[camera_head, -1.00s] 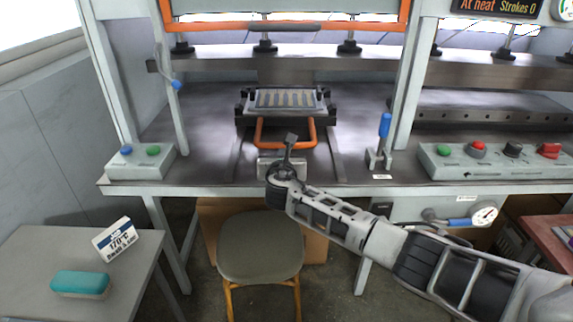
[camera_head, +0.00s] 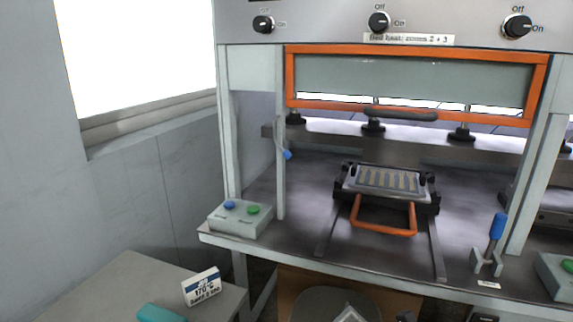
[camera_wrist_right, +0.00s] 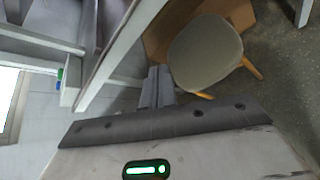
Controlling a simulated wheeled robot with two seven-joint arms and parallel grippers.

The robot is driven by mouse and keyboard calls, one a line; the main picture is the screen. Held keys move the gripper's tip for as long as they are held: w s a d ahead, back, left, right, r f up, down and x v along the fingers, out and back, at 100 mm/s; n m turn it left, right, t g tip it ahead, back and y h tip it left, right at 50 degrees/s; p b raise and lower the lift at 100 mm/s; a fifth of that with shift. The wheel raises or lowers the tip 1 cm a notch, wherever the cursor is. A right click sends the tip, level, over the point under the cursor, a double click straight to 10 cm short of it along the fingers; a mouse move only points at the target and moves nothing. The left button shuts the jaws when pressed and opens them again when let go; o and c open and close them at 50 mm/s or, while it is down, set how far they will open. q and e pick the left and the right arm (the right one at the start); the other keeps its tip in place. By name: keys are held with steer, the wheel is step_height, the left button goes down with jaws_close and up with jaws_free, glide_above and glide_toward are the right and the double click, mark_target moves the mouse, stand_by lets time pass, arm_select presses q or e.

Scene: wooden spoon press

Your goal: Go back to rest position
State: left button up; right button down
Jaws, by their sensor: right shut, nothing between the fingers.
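My right gripper (camera_wrist_right: 157,84) shows in the right wrist view with its two dark fingers together and nothing between them. It points toward the floor beside the stool (camera_wrist_right: 205,52) and is clear of the press frame (camera_wrist_right: 120,55). In the head view only a small pale piece, probably of my right arm, shows at the bottom edge over the stool. My left gripper is in neither view. The press's mould tray (camera_head: 385,180) with several spoon-shaped slots sits on the bed, its orange handle (camera_head: 383,230) toward me.
A button box (camera_head: 240,218) stands at the bench's left front. A blue-handled lever (camera_head: 497,228) is at the right front. An orange-framed guard (camera_head: 415,106) is raised above the bed.

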steer(key=s+a+f+m+g+y, duration=0.1)
steer(key=s+a+f+m+y, duration=0.1)
steer(key=s+f+m, duration=0.35)
steer(key=s+a+f+m+g+y, duration=0.1)
steer(key=s+a+f+m+y, duration=0.15)
steer(key=s+m, duration=0.6)
steer(key=s+d+m, duration=0.3)
steer(key=s+m, duration=0.6)
steer(key=s, duration=0.1)
steer(key=shift+f, duration=0.25)
steer(key=shift+y, duration=0.25)
